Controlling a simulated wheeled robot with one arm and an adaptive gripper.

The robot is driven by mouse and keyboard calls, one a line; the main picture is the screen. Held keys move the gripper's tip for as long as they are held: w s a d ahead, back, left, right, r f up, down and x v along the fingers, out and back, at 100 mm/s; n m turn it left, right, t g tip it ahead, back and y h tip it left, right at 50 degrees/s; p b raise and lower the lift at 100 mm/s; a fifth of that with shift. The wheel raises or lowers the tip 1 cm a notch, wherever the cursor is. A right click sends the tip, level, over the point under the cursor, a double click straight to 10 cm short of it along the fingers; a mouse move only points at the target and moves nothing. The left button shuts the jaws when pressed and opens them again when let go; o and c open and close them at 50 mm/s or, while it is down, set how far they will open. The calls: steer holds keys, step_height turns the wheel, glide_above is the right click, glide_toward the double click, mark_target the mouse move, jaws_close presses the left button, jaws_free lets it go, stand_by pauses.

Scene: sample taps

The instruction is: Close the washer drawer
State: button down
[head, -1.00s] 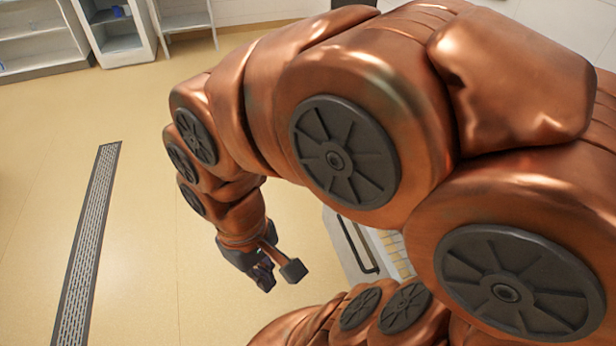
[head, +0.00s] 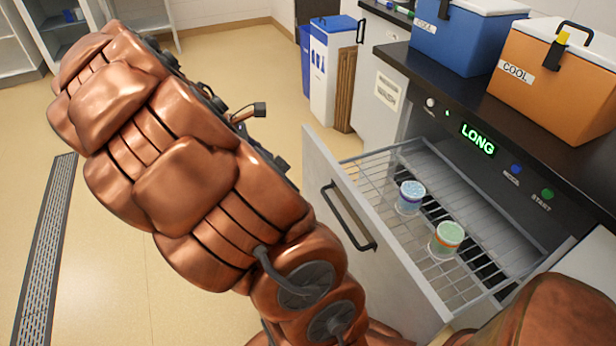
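The washer drawer (head: 385,262) is pulled out from the washer under the dark counter, its pale front panel facing left. A dark bar handle (head: 345,220) is on that panel. Inside, a wire rack holds a jar with a blue band (head: 410,198) and a jar with a green top and an orange band (head: 446,240). My gripper (head: 250,114) is beyond my copper arm, left of the drawer and apart from it. One dark fingertip shows; the rest is largely hidden by the arm, so its opening is unclear.
The washer panel has a lit LONG display (head: 478,139), a blue button (head: 516,169) and a green button (head: 547,194). A blue cooler (head: 465,38) and an orange cooler (head: 550,80) stand on the counter. White and blue bins (head: 330,75) stand behind. Floor at left is open.

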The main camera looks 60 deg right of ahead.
steer(key=w+d+f+n+h+b, duration=0.1)
steer(key=w+d+f+n+b, duration=0.15)
steer(key=d+f, duration=0.3)
glide_toward(317, 169)
steer(key=shift+n+g, duration=0.25)
steer(key=shift+g, duration=0.05)
steer(key=shift+w+f+b+x, duration=0.1)
steer(key=shift+w+x, duration=0.05)
steer(key=shift+x, duration=0.95)
steer(key=shift+w+f+b+x, duration=0.1)
steer(key=shift+b+x, duration=0.05)
steer(key=shift+x, duration=0.9)
steer(key=shift+w+f+b+x, duration=0.1)
steer(key=shift+w+x, duration=0.05)
steer(key=shift+x, duration=0.95)
steer(key=shift+r, duration=0.1)
